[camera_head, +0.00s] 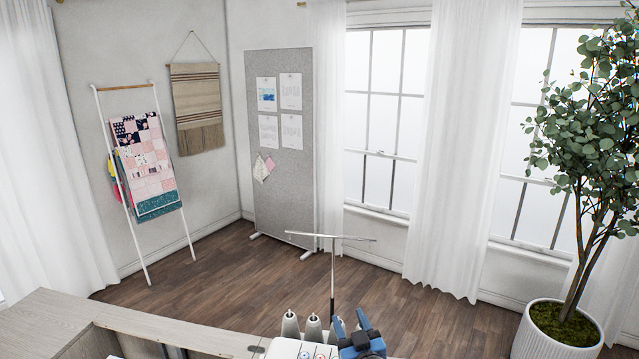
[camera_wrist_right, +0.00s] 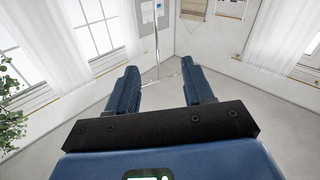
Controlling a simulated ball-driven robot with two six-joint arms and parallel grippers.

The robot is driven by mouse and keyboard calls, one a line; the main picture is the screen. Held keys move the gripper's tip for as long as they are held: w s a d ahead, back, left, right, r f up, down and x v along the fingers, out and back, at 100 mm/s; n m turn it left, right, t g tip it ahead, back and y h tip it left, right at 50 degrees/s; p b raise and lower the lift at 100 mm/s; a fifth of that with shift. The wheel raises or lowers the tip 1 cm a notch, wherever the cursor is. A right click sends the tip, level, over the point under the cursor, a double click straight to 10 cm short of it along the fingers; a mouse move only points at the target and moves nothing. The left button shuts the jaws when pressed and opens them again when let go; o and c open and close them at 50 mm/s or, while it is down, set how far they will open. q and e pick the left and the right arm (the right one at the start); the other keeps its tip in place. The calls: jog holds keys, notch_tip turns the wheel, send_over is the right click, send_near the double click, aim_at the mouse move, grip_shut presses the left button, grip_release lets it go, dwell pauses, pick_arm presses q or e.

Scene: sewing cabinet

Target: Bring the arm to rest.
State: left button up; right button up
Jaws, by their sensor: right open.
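My right gripper (camera_head: 352,328) shows at the bottom of the head view, its blue fingers pointing up beside a white machine with thread cones. In the right wrist view my right gripper (camera_wrist_right: 160,92) has its two blue fingers spread apart with nothing between them. Beyond the fingers are the floor, the room corner and windows. My left gripper is in neither view.
The white machine (camera_head: 288,349) with grey cones and a thin metal thread stand (camera_head: 332,270) is close to my right gripper. A wooden cabinet top (camera_head: 40,318) lies at lower left. A potted plant (camera_head: 556,335) stands at right. The floor beyond is clear.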

jog(key=s+d+f+m+h+b, duration=0.1)
jog(key=s+d+f, duration=0.4)
jog(key=s, duration=0.8)
jog(key=s+d+f+m+h+b, duration=0.2)
jog(key=s+d+f+b, duration=0.1)
jog(key=s, duration=1)
jog(key=s+d+f+m+h+b, duration=0.1)
jog(key=s+d+f, duration=0.5)
jog(key=s, duration=0.7)
jog(key=shift+d+f+b, duration=0.3)
jog(key=shift+f+b, duration=0.05)
jog(key=shift+b, duration=0.15)
